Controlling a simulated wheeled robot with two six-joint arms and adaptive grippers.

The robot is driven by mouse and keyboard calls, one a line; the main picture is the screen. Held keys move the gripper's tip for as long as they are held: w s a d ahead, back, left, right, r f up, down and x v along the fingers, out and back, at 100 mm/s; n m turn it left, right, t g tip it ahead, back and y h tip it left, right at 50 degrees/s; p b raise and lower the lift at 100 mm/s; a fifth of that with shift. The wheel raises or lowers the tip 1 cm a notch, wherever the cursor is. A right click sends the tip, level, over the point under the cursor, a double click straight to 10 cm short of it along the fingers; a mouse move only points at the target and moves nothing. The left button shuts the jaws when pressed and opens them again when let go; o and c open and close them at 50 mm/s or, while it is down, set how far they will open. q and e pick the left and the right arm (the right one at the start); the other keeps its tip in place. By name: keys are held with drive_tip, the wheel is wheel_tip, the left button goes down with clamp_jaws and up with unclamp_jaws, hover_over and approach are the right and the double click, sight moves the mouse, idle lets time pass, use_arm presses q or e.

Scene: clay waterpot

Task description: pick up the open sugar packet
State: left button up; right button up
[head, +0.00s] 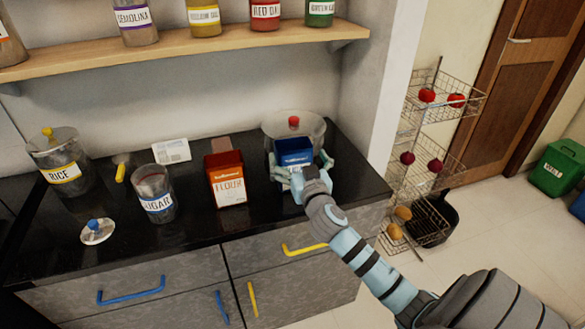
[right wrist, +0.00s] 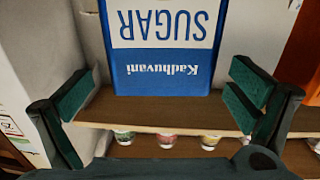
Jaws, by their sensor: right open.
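The sugar packet (head: 294,154), blue with an open top, stands on the black counter near its right end. In the right wrist view the packet (right wrist: 165,45) appears upside down, with white and blue lettering. My right gripper (head: 299,172) is open at the packet's near side, its fingers to the left and right of it. In the right wrist view the gripper (right wrist: 160,92) has green finger pads spread wide, with visible gaps to the packet on both sides. My left gripper is not in view.
A clear container with a red knob (head: 293,121) stands right behind the packet. An orange flour packet (head: 226,180) is to its left. Further left are a sugar jar (head: 155,192), a blue-knobbed lid (head: 97,231) and a rice jar (head: 64,163). A shelf (head: 190,45) with jars hangs above.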

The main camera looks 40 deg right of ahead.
drive_tip(key=x, duration=0.3)
drive_tip(key=shift+w+d, duration=0.1)
drive_tip(key=shift+w, duration=0.25)
drive_tip(key=c, duration=1.9)
